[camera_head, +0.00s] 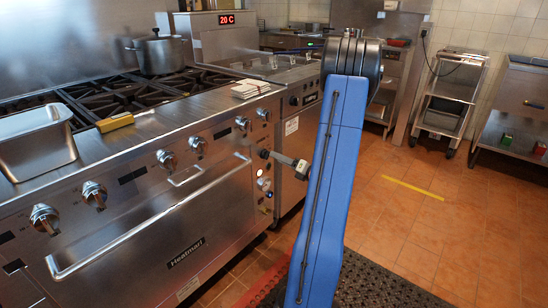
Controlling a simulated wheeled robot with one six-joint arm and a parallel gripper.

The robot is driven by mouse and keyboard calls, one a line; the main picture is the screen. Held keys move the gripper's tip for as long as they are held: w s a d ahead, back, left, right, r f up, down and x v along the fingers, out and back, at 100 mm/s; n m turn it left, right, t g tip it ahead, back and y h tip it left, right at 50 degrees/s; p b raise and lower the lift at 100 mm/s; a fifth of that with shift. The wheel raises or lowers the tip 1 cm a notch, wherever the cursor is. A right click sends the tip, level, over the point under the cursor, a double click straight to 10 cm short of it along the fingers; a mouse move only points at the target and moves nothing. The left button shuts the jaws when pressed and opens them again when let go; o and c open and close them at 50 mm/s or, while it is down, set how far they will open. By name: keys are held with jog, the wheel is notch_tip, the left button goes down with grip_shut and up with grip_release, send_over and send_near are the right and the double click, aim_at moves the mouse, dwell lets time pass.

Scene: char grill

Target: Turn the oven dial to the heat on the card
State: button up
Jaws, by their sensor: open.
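The steel oven range (150,235), labelled Heatmari or similar, fills the left side. Several round dials sit along its front panel, including one at the far left (45,218), one mid-panel (167,158) and one near the right end (242,122). Their settings are too small to read. A white card or stack of paper (250,88) lies on the right end of the ledge; its writing is not legible. A red display (226,19) reads 20 C. My gripper (266,154) is beside my blue arm, in front of the range's right end, apart from the dials and empty.
A pot (160,53) stands on the burners. Oven door handles (150,225) stick out in front. A black mat (390,285) lies below. The tiled floor at right is clear; a cart (450,95) stands behind.

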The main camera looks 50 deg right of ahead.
jog(key=s, duration=1.2)
jog(key=shift+s+d, duration=0.2)
jog(key=shift+d, duration=0.25)
